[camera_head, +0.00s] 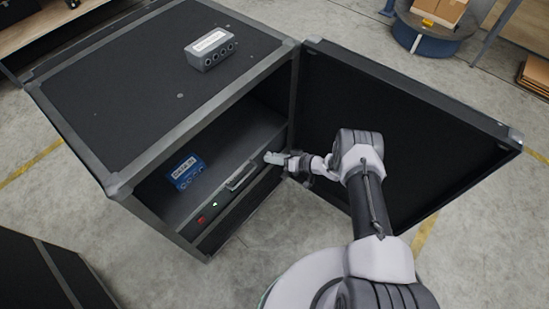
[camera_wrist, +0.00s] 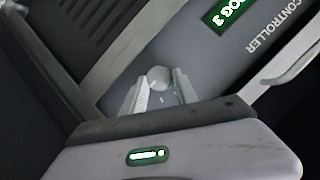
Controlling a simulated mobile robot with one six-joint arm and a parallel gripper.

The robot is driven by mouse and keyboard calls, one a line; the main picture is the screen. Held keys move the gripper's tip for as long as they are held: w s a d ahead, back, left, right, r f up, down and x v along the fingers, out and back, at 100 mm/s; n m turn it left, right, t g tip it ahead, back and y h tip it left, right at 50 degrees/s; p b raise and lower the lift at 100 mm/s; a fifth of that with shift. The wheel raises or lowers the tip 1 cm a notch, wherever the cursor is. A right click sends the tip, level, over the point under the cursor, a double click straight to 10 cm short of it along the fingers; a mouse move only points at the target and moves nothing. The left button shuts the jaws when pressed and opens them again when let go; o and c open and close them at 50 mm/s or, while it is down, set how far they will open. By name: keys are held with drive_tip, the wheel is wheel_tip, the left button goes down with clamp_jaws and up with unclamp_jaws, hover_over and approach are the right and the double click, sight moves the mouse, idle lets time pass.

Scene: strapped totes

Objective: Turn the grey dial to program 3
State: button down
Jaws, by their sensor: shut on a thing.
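The grey dial (camera_wrist: 158,76) is a small round knob on the front of a grey controller panel (camera_wrist: 118,72) in the wrist view. My gripper (camera_wrist: 161,88) has one finger on each side of the dial and is shut on it. The panel's green display (camera_wrist: 228,12) shows letters ending in "OG 3", partly cut off by the frame edge. In the head view my gripper (camera_head: 272,158) reaches the right end of the controller front (camera_head: 222,203), low in the open black case; the dial itself is hidden there.
The case (camera_head: 130,85) has its door (camera_head: 390,130) swung open on the right, beside my arm. A blue box (camera_head: 186,171) sits inside on the left. A grey box (camera_head: 211,48) stands on top. A handle (camera_head: 240,176) juts from the controller left of my gripper.

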idle(0.3)
drive_tip(key=c, duration=1)
unclamp_jaws()
drive_tip(key=shift+o, duration=0.2)
drive_tip(key=p+v, duration=0.5)
drive_tip(key=v, duration=1.2)
drive_tip(key=shift+d+p, duration=0.25)
drive_tip(key=shift+p, duration=0.05)
